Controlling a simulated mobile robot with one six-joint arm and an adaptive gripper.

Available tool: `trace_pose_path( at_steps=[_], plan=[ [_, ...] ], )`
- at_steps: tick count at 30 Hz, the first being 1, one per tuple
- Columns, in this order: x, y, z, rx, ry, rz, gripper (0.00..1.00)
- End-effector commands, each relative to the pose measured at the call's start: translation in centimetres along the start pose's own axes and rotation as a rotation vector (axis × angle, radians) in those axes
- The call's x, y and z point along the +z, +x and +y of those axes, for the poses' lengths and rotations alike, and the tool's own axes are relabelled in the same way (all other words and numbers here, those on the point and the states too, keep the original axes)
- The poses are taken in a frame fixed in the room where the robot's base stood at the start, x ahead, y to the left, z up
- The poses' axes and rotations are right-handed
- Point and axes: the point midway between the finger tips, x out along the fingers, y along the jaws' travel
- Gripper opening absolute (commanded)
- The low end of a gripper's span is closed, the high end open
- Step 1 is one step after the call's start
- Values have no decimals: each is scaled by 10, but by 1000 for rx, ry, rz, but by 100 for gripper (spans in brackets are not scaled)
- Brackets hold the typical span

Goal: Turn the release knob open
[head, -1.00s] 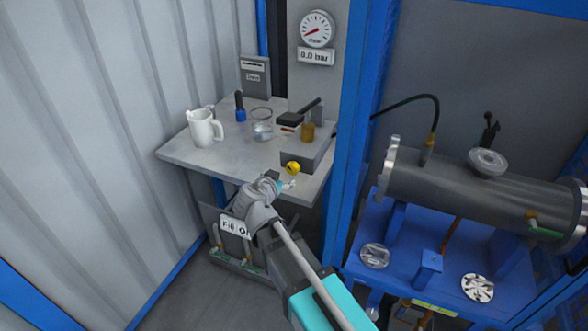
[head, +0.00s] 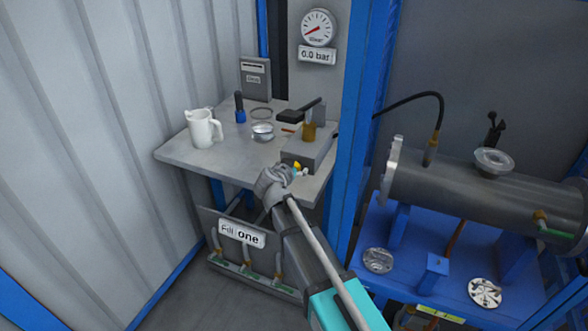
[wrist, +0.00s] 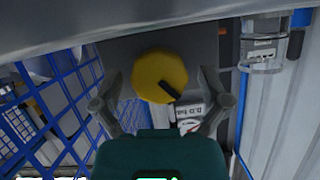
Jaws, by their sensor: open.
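The yellow release knob (wrist: 160,77) is round with a short black pointer that aims to the lower right in the wrist view. It sits on the front of the grey pump block (head: 308,150) at the bench's right end; in the head view only a sliver of the knob (head: 297,165) shows behind my gripper. My gripper (wrist: 158,98) is open, with one finger on each side of the knob in the wrist view. Gaps show between both fingers and the knob. I cannot tell how deep the fingers reach around it.
The bench (head: 180,150) holds a white jug (head: 204,128), a small glass bowl (head: 263,132) and a blue-based tool (head: 240,108). The gauge (head: 318,28) reads near zero above a 0.0 bar sign. A blue post (head: 352,130) stands close right, beside the grey shell (head: 465,190).

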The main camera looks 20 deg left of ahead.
Motion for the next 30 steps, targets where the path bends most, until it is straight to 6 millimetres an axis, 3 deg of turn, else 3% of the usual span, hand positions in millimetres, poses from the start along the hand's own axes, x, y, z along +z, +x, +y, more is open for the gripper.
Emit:
trace_pose_path(
  at_steps=[7, 8, 21, 30],
  plan=[
    [0, 0, 0, 1, 0, 0, 95],
    [0, 0, 1, 1, 0, 0, 91],
    [-1, 1, 1, 1, 0, 0, 13],
    [-1, 1, 1, 12, -25, 1, 13]
  ],
)
